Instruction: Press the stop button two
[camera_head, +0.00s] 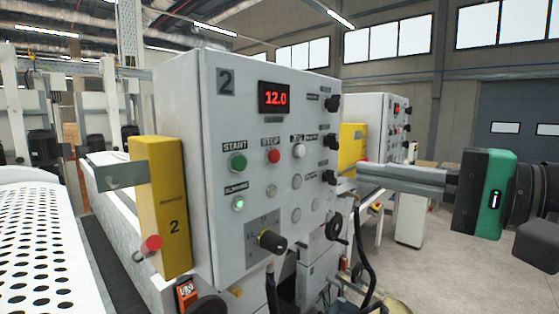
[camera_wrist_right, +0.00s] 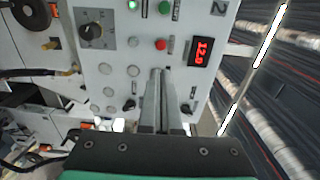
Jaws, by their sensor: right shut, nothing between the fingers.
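The grey control panel marked 2 (camera_head: 222,110) faces me in the head view. Its red STOP button (camera_head: 273,157) sits right of the green START button (camera_head: 238,162), below the red display reading 12.0. My right gripper (camera_head: 359,170) comes in from the right, its shut, empty fingers right of the panel's buttons in the picture. In the right wrist view the shut fingertips (camera_wrist_right: 161,72) point at the panel, and the red stop button (camera_wrist_right: 160,45) shows just above them, uncovered. I cannot tell the exact gap to the panel.
A yellow box marked 2 (camera_head: 160,210) with a red button (camera_head: 152,243) stands left of the panel. A black knob (camera_head: 270,241) sticks out low on the panel, and more black knobs (camera_head: 331,103) line its right side. A second similar panel (camera_head: 396,112) stands behind.

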